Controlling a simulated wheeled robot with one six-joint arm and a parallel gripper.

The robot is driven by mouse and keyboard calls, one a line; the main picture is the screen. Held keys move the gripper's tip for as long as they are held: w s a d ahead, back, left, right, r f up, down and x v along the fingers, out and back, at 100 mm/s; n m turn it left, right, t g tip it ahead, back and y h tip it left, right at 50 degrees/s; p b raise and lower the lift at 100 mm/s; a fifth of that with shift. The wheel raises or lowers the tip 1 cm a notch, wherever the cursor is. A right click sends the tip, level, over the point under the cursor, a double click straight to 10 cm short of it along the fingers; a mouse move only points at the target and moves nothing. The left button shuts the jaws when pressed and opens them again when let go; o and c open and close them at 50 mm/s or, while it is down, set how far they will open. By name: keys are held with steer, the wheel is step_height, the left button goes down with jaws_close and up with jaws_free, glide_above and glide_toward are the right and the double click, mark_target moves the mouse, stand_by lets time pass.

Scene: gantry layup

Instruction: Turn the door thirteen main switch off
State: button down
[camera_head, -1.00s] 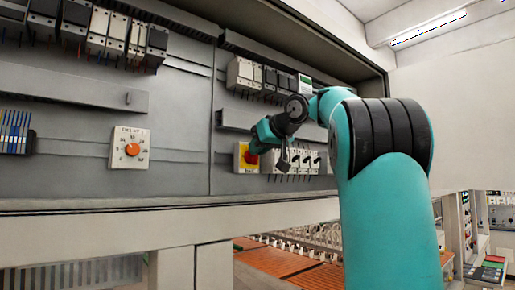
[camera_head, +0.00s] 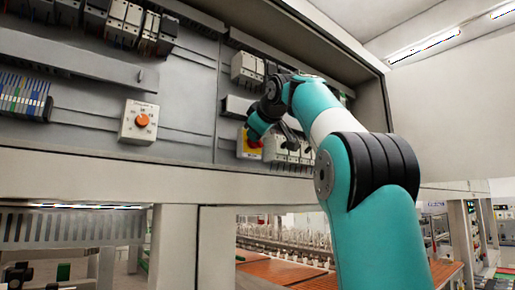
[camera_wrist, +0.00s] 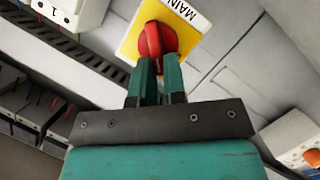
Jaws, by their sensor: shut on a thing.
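The main switch is a red rotary knob (camera_wrist: 155,38) on a yellow plate (camera_wrist: 131,43), with a white label reading MAIN (camera_wrist: 185,9) along one edge. In the wrist view the plate stands tilted. My gripper (camera_wrist: 160,64) is shut on the knob's grip, with one dark green finger on each side. In the head view the knob (camera_head: 254,142) shows small at the panel's lower part, partly behind my gripper (camera_head: 256,129). No door number is readable. The knob's position marks cannot be read.
A row of white breakers (camera_head: 290,153) stands just right of the switch. An orange dial on a white plate (camera_head: 138,122) is further left. Breakers and a grey duct (camera_head: 75,62) are above. The cabinet's lower ledge (camera_head: 90,180) runs below.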

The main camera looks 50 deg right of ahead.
steer(key=n+h+b, duration=0.1)
steer(key=n+b, duration=0.1)
steer(key=f+n+t+h+b, duration=0.1)
steer(key=n+b, duration=0.1)
steer(key=n, duration=0.1)
steer(key=f+n+h+b, duration=0.1)
steer(key=n+b, duration=0.1)
steer(key=b, duration=0.1)
steer(key=shift+w+a+t, duration=0.1)
steer(key=shift+a+t, duration=0.2)
steer(key=shift+a, duration=0.1)
steer(key=shift+n, duration=0.4)
steer(key=c, duration=1.2)
jaws_free()
